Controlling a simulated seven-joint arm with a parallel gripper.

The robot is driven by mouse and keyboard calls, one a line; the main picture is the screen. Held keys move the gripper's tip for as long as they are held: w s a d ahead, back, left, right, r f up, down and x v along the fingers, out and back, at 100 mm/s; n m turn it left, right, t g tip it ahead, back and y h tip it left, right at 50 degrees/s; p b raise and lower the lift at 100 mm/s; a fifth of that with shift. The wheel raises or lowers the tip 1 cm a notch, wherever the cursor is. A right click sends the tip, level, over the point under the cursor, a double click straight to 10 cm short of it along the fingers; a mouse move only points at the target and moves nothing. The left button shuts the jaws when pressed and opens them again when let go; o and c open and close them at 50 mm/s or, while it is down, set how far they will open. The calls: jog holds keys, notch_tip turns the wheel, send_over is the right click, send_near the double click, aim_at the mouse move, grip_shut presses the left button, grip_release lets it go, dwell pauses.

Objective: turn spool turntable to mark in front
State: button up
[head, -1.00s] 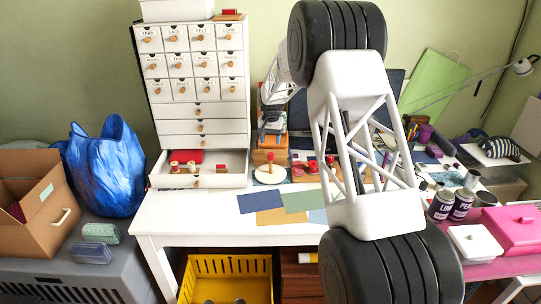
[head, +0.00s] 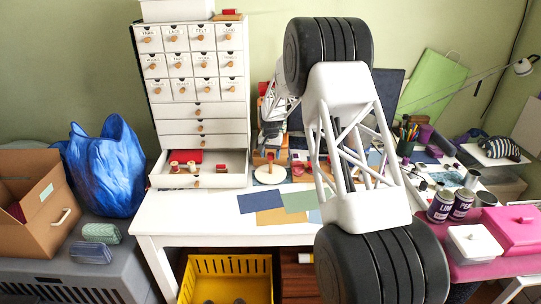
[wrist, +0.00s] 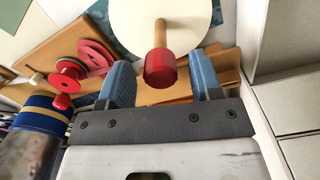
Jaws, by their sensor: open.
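The spool turntable is a cream round disc (wrist: 200,22) at the top of the wrist view. It also shows in the head view on the white desk (head: 259,176), just right of the open drawer. A peg with a wooden shaft and red end (wrist: 160,68) stands up from it. My gripper (wrist: 162,80) is open, with one blue finger on each side of the red end in the picture. I see gaps on both sides and cannot tell the depth between them. In the head view my gripper is small and partly hidden by my arm. I cannot make out the mark.
The white drawer cabinet (head: 201,110) with an open drawer (head: 212,181) stands left of the turntable. Red spools (wrist: 68,75) on a wooden board lie to its other side. Flat coloured sheets (head: 262,203) lie in front on the desk.

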jog(key=shift+f, duration=0.2)
grip_shut()
dwell(0.3)
